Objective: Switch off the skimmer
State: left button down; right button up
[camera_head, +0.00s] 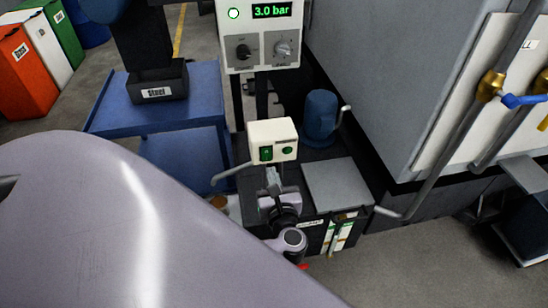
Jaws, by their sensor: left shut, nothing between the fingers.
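A small white control box (284,128) stands in the middle of the view, on the dark machine by the grey wall. Its front has a green rocker switch (265,154) on the left and a round green button or lamp (287,150) on the right. I cannot read the rocker's position. My left gripper (272,174) is shut and empty, its fingertips just below the box front, near the switch. I cannot tell whether they touch the box. My right gripper is not in view.
A blue motor-like part (321,117) and a grey lid (337,184) are to the right. A blue cart (108,118) carries a dark bin labelled Steel (157,93) at left.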

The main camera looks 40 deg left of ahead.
pick_arm(q)
jog(key=shift+s+d, duration=0.2)
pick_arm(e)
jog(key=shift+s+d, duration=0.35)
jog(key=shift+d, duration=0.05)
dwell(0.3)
pick_arm(q)
jog(key=s+d+f+n+g+h+p, duration=0.25)
jog(key=s+d+f+n+h, duration=0.25)
jog(key=s+f+n+h, duration=0.35)
jog(key=s+d+r+n+t+h+p, duration=0.2)
jog(key=s+d+r+n+h, duration=0.3)
jog(key=n, duration=1)
jog(key=shift+s+d+h+p, duration=0.4)
jog(key=shift+s+d+h, duration=0.1)
jog(key=shift+s+h, duration=0.3)
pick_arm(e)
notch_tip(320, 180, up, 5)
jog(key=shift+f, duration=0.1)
